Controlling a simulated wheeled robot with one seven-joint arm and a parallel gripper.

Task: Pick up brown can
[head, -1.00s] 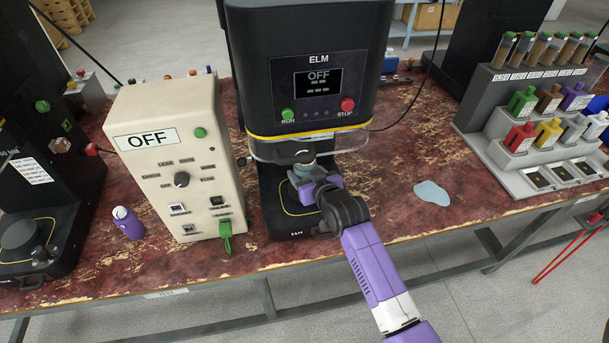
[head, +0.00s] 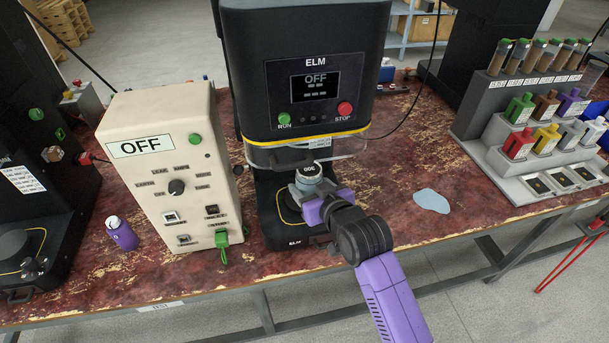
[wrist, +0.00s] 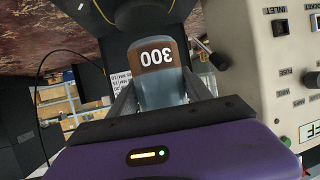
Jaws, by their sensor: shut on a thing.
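The brown can (wrist: 157,56) shows in the wrist view with a brown band marked 300, upside down, above a grey metal body. My gripper (wrist: 162,88) is shut on it, one finger on each side. In the head view the can (head: 309,172) is at the front of the black ELM machine (head: 312,62), just below its clear guard and over its base plate. My purple and black gripper (head: 318,196) reaches it from the front right and hides part of its lower body. Whether the can's bottom touches the base plate cannot be told.
A cream control box (head: 165,175) reading OFF stands close on the left. A purple bottle (head: 122,233) is further left. A pale blue puddle (head: 432,201) lies on the bench to the right. A grey rack (head: 535,135) of bottles and tubes stands far right.

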